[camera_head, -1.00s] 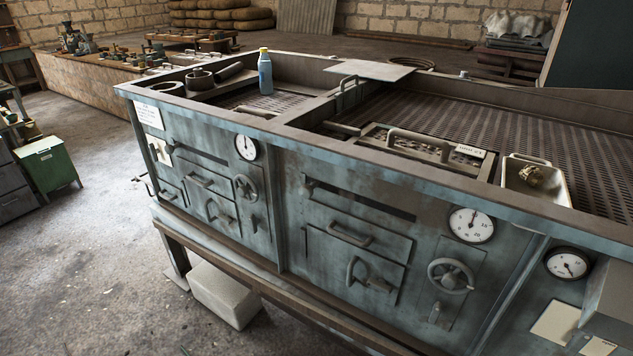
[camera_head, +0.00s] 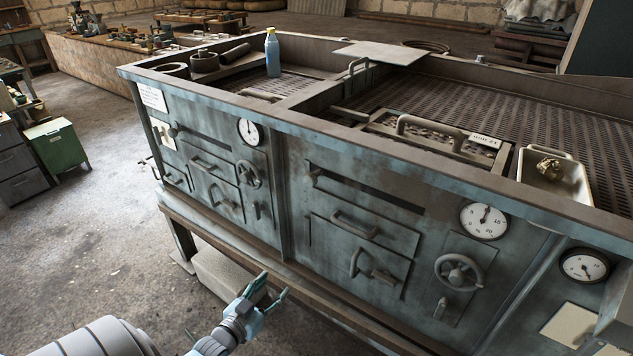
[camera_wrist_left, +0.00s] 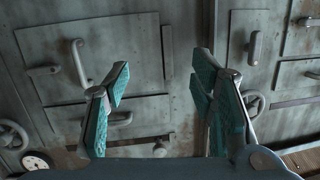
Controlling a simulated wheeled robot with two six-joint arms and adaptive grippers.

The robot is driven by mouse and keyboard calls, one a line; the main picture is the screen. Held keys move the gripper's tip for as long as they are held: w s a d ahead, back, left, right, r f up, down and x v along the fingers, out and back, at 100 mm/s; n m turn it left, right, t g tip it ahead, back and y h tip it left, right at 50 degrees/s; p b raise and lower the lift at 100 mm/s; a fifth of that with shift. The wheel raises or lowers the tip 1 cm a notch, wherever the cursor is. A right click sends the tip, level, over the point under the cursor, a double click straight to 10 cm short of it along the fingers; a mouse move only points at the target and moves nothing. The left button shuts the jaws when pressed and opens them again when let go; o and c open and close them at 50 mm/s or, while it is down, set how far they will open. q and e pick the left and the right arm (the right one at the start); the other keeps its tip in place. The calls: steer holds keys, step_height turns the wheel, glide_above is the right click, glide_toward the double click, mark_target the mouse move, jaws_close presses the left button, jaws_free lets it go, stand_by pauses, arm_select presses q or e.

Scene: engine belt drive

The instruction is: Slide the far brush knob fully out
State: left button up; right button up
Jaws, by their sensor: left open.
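The blue-grey metal machine (camera_head: 345,215) fills the middle of the head view. Small knobs sit by the left ends of two dark slots in its front: one on the farther, left panel (camera_head: 172,131) and one on the middle panel (camera_head: 313,177). I take the left-panel one for the far brush knob; no label confirms it. My left gripper (camera_head: 274,288) is open and empty, low in front of the machine and apart from it. In the left wrist view its two teal-padded fingers (camera_wrist_left: 160,105) stand wide apart, with the machine front behind. My right gripper is not in view.
Handwheels (camera_head: 459,272), drawer handles (camera_head: 353,226) and dials (camera_head: 484,221) stick out from the front. A blue bottle (camera_head: 272,53) and a metal tray (camera_head: 553,176) are on top. A pale block (camera_head: 222,272) lies under the machine.

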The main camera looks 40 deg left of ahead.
mark_target(307, 184)
arm_select(q)
steer(key=w+r+t+h, duration=0.1)
steer(key=w+r+t, duration=0.15)
steer(key=r, duration=0.75)
steer(key=w+r+t+h, duration=0.1)
steer(key=r+t, duration=0.3)
steer(key=r, duration=0.6)
steer(key=shift+m, duration=0.3)
steer(key=b+x, duration=0.3)
steer(key=x, duration=1)
steer(key=shift+w+f, duration=0.1)
steer(key=shift+w, duration=0.15)
steer(key=shift+w+r, duration=0.35)
steer(key=shift+w, duration=0.15)
jaws_close()
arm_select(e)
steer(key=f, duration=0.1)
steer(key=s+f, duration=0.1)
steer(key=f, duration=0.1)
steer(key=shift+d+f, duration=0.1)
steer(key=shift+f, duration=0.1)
